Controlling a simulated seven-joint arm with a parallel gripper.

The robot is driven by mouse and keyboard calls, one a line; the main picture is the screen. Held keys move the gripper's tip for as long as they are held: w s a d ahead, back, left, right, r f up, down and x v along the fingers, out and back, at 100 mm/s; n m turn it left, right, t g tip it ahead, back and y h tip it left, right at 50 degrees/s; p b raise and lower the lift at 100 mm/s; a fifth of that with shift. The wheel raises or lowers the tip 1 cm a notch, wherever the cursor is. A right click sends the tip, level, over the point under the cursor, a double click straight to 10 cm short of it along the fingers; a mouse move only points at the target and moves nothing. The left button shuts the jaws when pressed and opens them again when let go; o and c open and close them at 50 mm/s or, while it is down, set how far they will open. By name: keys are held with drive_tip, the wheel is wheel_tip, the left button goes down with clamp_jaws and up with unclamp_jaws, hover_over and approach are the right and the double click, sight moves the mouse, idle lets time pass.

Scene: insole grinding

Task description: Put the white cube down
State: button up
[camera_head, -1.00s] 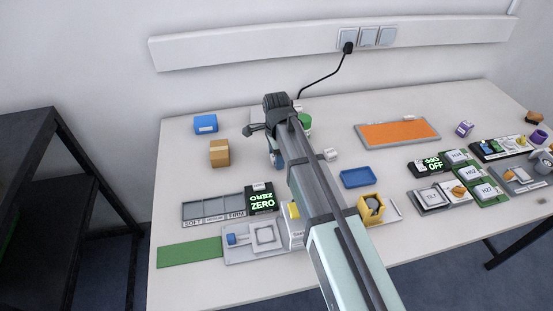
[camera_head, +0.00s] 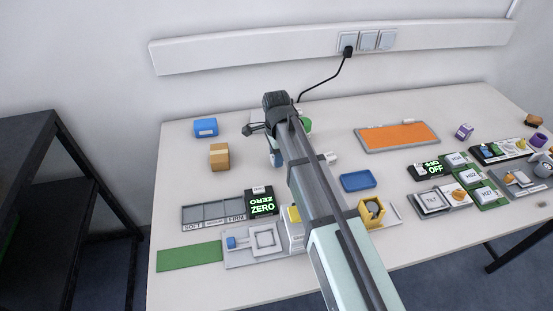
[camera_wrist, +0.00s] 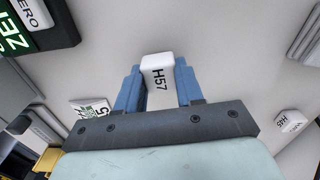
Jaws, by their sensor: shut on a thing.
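The white cube (camera_wrist: 157,76), marked H57, is between the two blue fingers of my gripper (camera_wrist: 158,88) in the wrist view. The fingers are shut on its sides, and its lettered face is toward the camera. The pale table top lies beyond it; I cannot tell whether the cube touches it. In the head view my gripper (camera_head: 277,157) is at the back middle of the table, mostly behind my arm, and the held cube is hidden there.
Another white cube (camera_wrist: 292,122), marked H45, stands apart at the right in the wrist view. A tan box (camera_head: 219,157) and a blue box (camera_head: 205,127) stand left of my gripper. A blue tray (camera_head: 358,181) and an orange mat (camera_head: 398,135) lie right. Bare table separates them.

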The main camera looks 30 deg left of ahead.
wheel_tip(320, 180, up, 8)
drive_tip(key=shift+f, duration=0.25)
drive_tip(key=shift+s+a+r, duration=0.1)
drive_tip(key=shift+a+r, duration=0.05)
drive_tip(key=shift+r, duration=0.1)
drive_tip(key=s+a+r+n, duration=0.2)
drive_tip(key=s+a+r, duration=0.1)
drive_tip(key=s+a, duration=0.65)
wheel_tip(320, 180, up, 2)
hover_over(219, 152)
drive_tip(key=shift+f+m, duration=0.75)
drive_tip(key=shift+f, duration=1.7)
drive_tip(key=shift+f+m, duration=0.75)
drive_tip(key=shift+f, duration=1.65)
drive_tip(key=shift+f, duration=0.1)
drive_tip(key=o, duration=1)
